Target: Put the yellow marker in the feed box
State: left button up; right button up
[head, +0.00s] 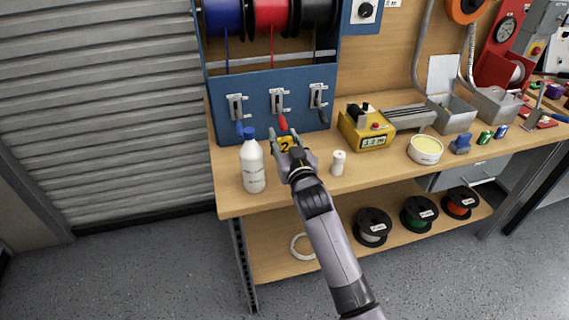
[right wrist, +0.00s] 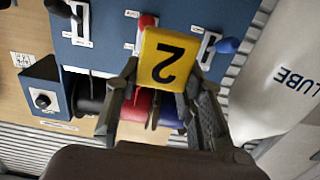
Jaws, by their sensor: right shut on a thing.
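The yellow marker with a black "2" (head: 286,143) is held in my right gripper (head: 287,139), above the workbench's left part, in front of the blue spool stand. In the right wrist view the marker (right wrist: 168,60) sits between the two fingers of the right gripper (right wrist: 165,82), its number upside down. Two open grey boxes, one with its lid raised (head: 452,113) and one beside it (head: 497,105), stand at the bench's back right with conduits above. I cannot tell which is the feed box. My left gripper is out of view.
A white lube bottle (head: 252,164) stands just left of my right gripper, and a small white bottle (head: 338,163) to its right. A yellow meter device (head: 366,128) and a round tub (head: 425,149) stand farther right. The blue spool stand (head: 262,100) with levers rises behind.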

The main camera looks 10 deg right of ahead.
notch_tip(320, 180, down, 8)
jog(key=shift+f+b, duration=0.1)
jog(key=shift+b, duration=0.25)
jog(key=o, duration=0.9)
jog(key=shift+o, duration=0.2)
jog(key=s, duration=1.2)
jog(key=shift+d, duration=0.2)
